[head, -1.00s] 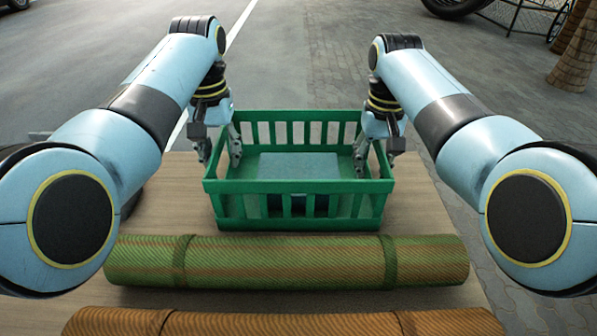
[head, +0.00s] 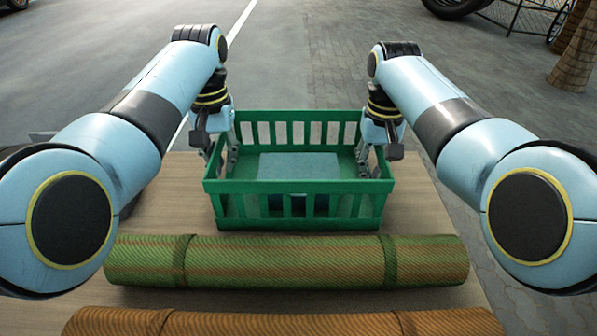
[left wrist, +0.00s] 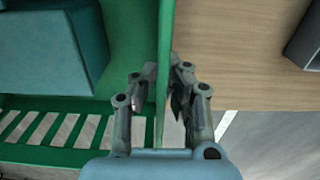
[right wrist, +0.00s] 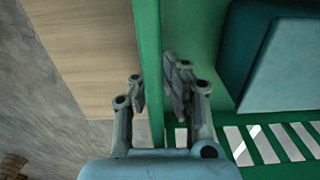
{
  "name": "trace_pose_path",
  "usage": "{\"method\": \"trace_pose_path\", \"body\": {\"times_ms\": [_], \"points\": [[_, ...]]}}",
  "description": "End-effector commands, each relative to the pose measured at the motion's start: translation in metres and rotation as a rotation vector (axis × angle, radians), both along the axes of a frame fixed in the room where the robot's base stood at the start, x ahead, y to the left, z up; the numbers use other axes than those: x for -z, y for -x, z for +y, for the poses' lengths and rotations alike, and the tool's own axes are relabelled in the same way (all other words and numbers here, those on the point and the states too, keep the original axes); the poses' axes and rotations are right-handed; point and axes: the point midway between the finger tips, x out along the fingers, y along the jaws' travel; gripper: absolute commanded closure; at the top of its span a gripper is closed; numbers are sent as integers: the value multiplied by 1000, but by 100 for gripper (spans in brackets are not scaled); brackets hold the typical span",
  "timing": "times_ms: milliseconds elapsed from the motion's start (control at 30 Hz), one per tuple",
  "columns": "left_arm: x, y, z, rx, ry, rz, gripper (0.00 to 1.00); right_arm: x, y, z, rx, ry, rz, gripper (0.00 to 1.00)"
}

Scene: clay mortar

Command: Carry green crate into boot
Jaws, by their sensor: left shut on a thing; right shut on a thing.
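The green crate (head: 297,187) with slatted sides stands upright on a wooden surface in the middle of the head view. A blue-teal box (head: 299,166) lies inside it. My left gripper (head: 222,165) is shut on the crate's left side wall; in the left wrist view its fingers straddle the green wall (left wrist: 164,70). My right gripper (head: 372,163) is shut on the right side wall, and its fingers straddle that wall in the right wrist view (right wrist: 148,60). No boot can be made out in these views.
A rolled green mat (head: 285,262) lies across the wooden surface (head: 425,212) in front of the crate. A rolled brown mat (head: 285,322) lies nearer. A dark object (left wrist: 304,40) sits near the wood's edge in the left wrist view. Open pavement lies beyond.

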Motion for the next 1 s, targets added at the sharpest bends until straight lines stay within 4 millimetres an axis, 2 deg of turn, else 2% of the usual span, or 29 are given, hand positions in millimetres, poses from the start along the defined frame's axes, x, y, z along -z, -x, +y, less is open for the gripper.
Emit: {"method": "trace_pose_path", "body": {"times_ms": [467, 833, 1000], "points": [[-7, -1, 0, 0, 0, -5, 100, -7, -1, 0, 0, 0, -4, 100], [-54, -5, 0, 0, 0, -24, 100, -53, -6, 0, 0, 0, -23, 100], [-67, -6, 0, 0, 0, -29, 100, -67, -6, 0, 0, 0, -28, 100]]}}
